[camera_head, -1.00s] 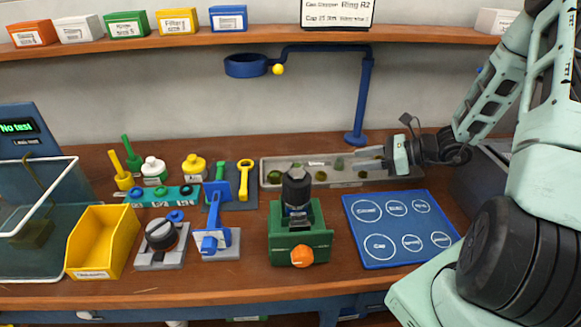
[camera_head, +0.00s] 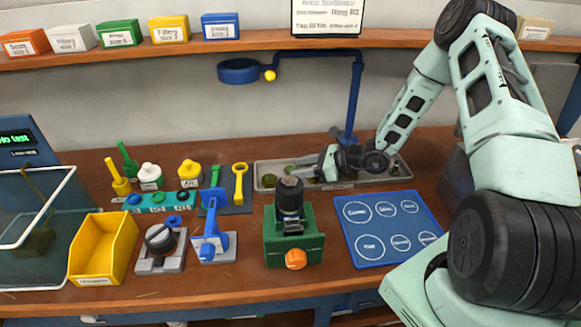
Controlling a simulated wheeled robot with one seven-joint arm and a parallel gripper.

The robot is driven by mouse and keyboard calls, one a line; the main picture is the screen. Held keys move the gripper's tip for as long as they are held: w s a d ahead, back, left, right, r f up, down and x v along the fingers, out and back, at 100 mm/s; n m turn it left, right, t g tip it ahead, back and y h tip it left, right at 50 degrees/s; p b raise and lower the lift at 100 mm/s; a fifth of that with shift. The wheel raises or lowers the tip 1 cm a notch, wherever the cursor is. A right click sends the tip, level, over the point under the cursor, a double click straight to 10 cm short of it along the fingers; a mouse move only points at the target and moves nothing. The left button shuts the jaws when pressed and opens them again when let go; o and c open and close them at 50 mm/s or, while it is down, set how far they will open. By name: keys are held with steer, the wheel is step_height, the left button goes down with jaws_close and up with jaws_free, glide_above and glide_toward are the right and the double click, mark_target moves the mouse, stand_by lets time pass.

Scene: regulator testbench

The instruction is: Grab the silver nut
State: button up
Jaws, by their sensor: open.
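My gripper (camera_head: 310,172) is low over the grey metal tray (camera_head: 262,168) at the back middle of the bench, its fingers reaching to the left. The jaws are open, though the fingertips are small and hard to make out. Small dark greenish pieces lie in the tray, such as one at its left end (camera_head: 269,180). I cannot make out which thing is the silver nut; my gripper and wrist cover much of the tray's middle.
A green vise (camera_head: 294,240) holding a black cylinder (camera_head: 290,195) stands in front of the tray. A blue mat with white circles (camera_head: 392,228) lies to its right. A blue post (camera_head: 352,100) rises behind the tray. A yellow bin (camera_head: 103,245) stands at left.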

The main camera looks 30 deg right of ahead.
steer(key=shift+x, duration=0.85)
steer(key=shift+s+f, duration=0.2)
steer(key=shift+f, duration=0.15)
steer(key=c, duration=0.8)
steer(key=shift+r, duration=0.1)
